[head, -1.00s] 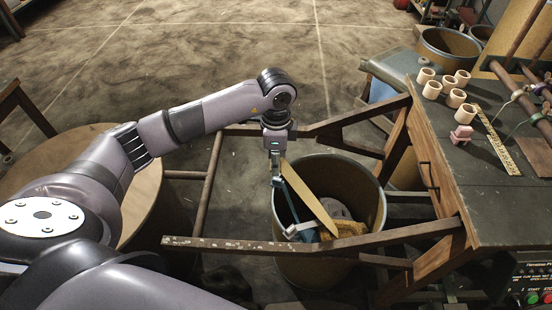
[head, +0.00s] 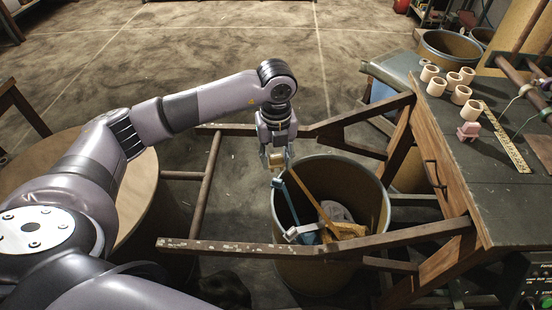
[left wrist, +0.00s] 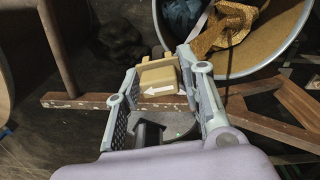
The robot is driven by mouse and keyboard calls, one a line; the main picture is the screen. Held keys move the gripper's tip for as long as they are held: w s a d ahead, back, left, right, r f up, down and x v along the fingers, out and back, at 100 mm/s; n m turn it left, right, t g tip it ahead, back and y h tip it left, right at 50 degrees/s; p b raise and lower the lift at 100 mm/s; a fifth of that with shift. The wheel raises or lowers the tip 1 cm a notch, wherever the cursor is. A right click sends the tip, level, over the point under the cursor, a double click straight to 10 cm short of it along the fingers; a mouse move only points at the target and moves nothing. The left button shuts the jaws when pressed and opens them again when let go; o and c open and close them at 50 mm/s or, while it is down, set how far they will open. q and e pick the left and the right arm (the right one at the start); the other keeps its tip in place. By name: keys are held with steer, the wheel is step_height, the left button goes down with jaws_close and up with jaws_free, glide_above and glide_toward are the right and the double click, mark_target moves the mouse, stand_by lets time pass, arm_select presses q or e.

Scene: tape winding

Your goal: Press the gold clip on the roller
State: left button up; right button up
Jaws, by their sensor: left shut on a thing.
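My left gripper (head: 276,165) hangs over the left rim of the bin, above the floor beside it. In the left wrist view its fingers (left wrist: 158,88) are shut on a gold-tan block, which looks like the gold clip (left wrist: 157,77). My right gripper is not in view.
An open bin (head: 377,215) holds a tan strip, blue and yellow scraps. A wooden rail (head: 225,244) crosses in front of it. The workbench (head: 505,205) on the right carries several wooden rings, a pink piece (head: 468,131) and a ruler (head: 505,140). Open floor lies behind.

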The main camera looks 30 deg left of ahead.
arm_select(q)
steer(key=m+b, duration=0.3)
steer(key=m, duration=0.6)
steer(key=shift+f+m, duration=0.1)
steer(key=shift+m, duration=0.2)
steer(key=m+b, duration=0.3)
steer(key=m, duration=0.6)
steer(key=shift+b, duration=0.3)
steer(key=shift+m, duration=0.5)
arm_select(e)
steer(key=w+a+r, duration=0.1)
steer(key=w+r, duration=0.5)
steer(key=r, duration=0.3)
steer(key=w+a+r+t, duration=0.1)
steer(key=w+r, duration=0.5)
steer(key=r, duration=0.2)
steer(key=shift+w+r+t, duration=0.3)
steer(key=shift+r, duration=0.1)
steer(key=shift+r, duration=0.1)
